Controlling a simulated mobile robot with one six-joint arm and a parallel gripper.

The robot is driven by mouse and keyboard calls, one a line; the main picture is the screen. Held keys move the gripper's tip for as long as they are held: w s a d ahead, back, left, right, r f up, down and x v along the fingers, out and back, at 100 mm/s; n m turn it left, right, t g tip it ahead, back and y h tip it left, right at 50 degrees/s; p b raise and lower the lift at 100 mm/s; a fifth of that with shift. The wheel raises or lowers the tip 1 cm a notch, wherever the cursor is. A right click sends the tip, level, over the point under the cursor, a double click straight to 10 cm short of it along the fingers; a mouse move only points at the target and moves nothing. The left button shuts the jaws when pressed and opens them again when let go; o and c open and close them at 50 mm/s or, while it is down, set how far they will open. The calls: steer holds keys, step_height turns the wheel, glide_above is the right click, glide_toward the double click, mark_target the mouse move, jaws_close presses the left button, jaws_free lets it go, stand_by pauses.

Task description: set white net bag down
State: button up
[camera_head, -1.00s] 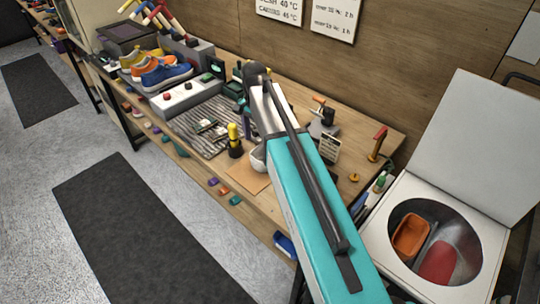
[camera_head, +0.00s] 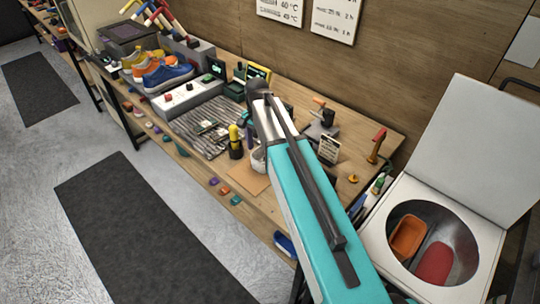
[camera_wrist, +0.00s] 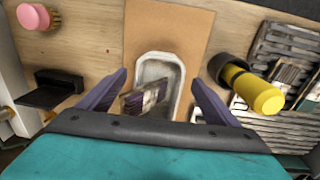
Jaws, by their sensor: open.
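A whitish, rounded, open-topped item (camera_wrist: 178,68), which looks like the white net bag, rests on a tan mat (camera_wrist: 190,22) on the wooden bench. A purple-and-white striped piece (camera_wrist: 142,98) shows at its opening; I cannot tell whether it is part of the bag. My gripper (camera_wrist: 158,78) is open, with one finger on either side of the bag and gaps visible between. In the head view the pale bag (camera_head: 258,160) is partly hidden by my arm, and the fingers are hard to make out.
A yellow-topped black bottle (camera_wrist: 258,96) stands close right of the bag, before a slatted grey rack (camera_wrist: 300,42). A black block (camera_wrist: 48,90) and pink knob (camera_wrist: 34,16) are left. An open white washer (camera_head: 376,232) holds orange and red items. Sneakers (camera_head: 165,76) stand at the back left.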

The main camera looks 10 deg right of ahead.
steer(key=shift+f, duration=0.65)
steer(key=c, duration=1.6)
steer(key=shift+r, duration=0.1)
step_height(320, 180, up, 10)
steer(key=b, duration=0.2)
steer(key=shift+b, duration=0.4)
